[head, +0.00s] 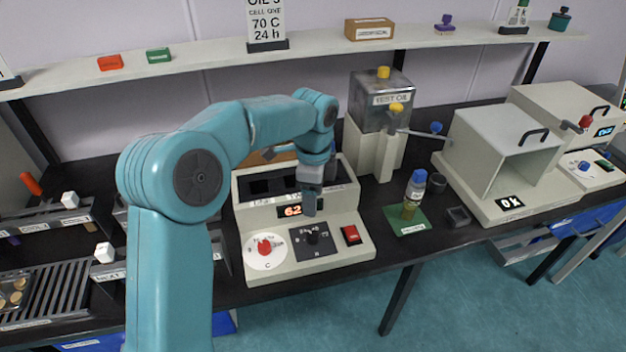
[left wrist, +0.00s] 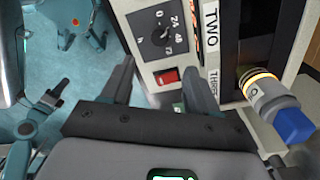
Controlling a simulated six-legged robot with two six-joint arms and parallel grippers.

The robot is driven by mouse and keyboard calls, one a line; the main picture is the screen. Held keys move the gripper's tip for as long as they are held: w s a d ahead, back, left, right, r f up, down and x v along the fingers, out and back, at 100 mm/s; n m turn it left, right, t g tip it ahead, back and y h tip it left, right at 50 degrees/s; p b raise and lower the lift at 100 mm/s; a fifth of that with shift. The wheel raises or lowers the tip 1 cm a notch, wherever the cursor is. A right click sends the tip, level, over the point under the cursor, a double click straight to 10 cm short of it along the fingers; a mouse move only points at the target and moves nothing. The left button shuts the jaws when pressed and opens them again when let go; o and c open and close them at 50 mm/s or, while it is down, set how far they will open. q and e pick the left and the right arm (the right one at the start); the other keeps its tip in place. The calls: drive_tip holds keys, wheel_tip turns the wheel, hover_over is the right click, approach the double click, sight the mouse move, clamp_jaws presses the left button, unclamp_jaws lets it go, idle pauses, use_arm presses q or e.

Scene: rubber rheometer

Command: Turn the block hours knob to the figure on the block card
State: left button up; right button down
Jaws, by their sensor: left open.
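The hours knob (head: 312,237) is a black knob on a dark plate at the front of the beige block console (head: 262,222). In the left wrist view the knob (left wrist: 160,37) has the figures 0, 24, 48 and 72 around it; I cannot read its pointer surely.
A red knob (head: 264,246) on a white dial sits left of the hours knob, and a red switch (head: 351,235) sits right. The oil bottle (head: 414,190) stands on a green mat to the right. A blue-ended cylinder (left wrist: 275,105) shows beside my gripper.

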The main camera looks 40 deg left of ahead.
use_arm(q)
wheel_tip(320, 180, up, 5)
drive_tip(key=shift+f, duration=0.2)
idle(0.6)
